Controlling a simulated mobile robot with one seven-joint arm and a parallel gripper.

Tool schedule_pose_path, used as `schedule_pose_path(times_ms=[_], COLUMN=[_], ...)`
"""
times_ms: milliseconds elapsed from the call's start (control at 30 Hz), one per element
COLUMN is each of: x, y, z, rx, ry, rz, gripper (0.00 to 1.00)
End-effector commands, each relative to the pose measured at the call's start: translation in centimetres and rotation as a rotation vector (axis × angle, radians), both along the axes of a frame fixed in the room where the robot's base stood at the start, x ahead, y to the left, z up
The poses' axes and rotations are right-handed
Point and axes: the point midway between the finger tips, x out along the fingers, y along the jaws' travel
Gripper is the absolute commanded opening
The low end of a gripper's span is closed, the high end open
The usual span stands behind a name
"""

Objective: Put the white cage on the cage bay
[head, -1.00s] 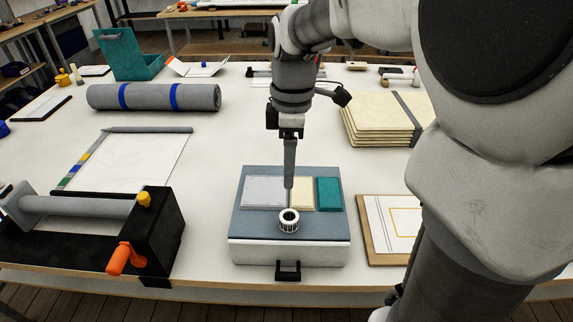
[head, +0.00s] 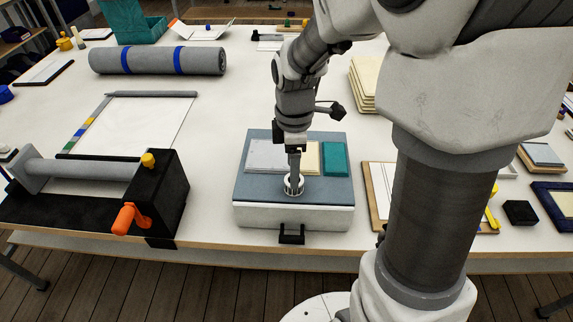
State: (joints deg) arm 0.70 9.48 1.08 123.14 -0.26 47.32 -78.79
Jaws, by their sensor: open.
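The white cage (head: 294,187), a small ribbed white ring with a dark centre, stands on the blue-grey top of a white box (head: 294,218) in the head view. It sits near the front of that top. My gripper (head: 294,174) points straight down right at the cage, its finger tips at or inside the ring's upper opening. The gripper is open. The finger tips are small and partly hidden, so contact with the cage cannot be told. I cannot make out which spot is the cage bay.
Grey, cream and teal (head: 335,158) pads lie behind the cage on the box top. A black roller stand (head: 160,200) with an orange handle is to the left. A framed board (head: 379,195) lies to the right, partly behind my arm.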

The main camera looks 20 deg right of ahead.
Motion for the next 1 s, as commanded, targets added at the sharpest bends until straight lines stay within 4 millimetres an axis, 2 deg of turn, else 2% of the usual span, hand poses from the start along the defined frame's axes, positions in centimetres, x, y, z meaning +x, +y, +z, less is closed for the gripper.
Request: schedule_pose_path(times_ms=[100, 233, 567, 933, 1000], x=[-0.1, -0.1, -0.1, -0.1, -0.1], y=[0.2, 0.2, 0.2, 0.2, 0.2], z=[-2.1, -3.8, -4.4, -4.3, -4.3], rx=[0.000, 0.000, 0.000, 0.000, 0.000], ry=[0.005, 0.005, 0.001, 0.001, 0.000], rz=[0.000, 0.000, 0.000, 0.000, 0.000], gripper=[0.69, 0.69, 0.67, 0.00, 0.00])
